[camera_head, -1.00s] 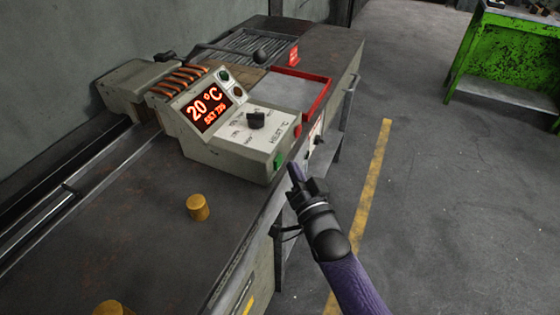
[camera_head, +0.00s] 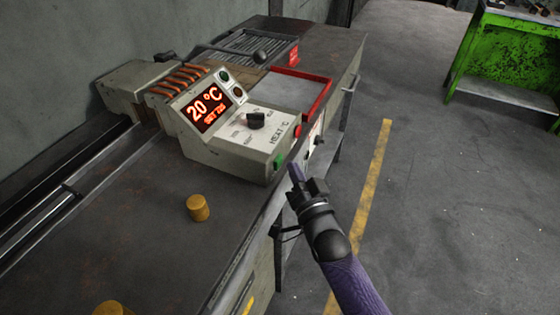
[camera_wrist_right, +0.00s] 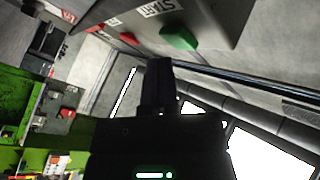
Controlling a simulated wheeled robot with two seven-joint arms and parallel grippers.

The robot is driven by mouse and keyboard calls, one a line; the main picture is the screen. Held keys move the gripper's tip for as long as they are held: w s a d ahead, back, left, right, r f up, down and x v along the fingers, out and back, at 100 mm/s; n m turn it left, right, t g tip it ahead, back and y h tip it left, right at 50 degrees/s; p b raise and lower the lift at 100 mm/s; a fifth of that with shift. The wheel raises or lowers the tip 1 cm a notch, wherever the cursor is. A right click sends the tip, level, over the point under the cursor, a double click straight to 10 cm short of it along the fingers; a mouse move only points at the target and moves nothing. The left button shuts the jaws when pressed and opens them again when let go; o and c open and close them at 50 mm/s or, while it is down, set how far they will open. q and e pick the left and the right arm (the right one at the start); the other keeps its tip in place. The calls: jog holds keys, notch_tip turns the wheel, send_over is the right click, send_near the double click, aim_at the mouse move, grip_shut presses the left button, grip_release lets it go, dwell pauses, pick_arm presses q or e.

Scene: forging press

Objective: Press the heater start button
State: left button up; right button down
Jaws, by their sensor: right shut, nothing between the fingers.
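The heater control box (camera_head: 232,151) is a pale grey unit on the bench, with a red display (camera_head: 208,108) reading 20 °C and a black knob (camera_head: 256,119). The green start button (camera_head: 278,162) is on its front face, near the lower corner; the red button (camera_head: 297,131) is farther back on that face. In the right wrist view the green button (camera_wrist_right: 179,38) sits beside a START label (camera_wrist_right: 160,8). My right gripper (camera_head: 296,172) is shut and empty, its tips just right of and below the green button, apparently apart from it. My left gripper is not in view.
The dark bench (camera_head: 150,230) carries a yellow cylinder (camera_head: 198,207) and another at the lower left. A red-rimmed tray (camera_head: 318,92) lies behind the box. A green table (camera_head: 505,60) stands at the back right. The floor on the right is clear.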

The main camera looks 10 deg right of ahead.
dwell(0.5)
jog(key=shift+a, duration=0.1)
jog(key=shift+w+a, duration=0.25)
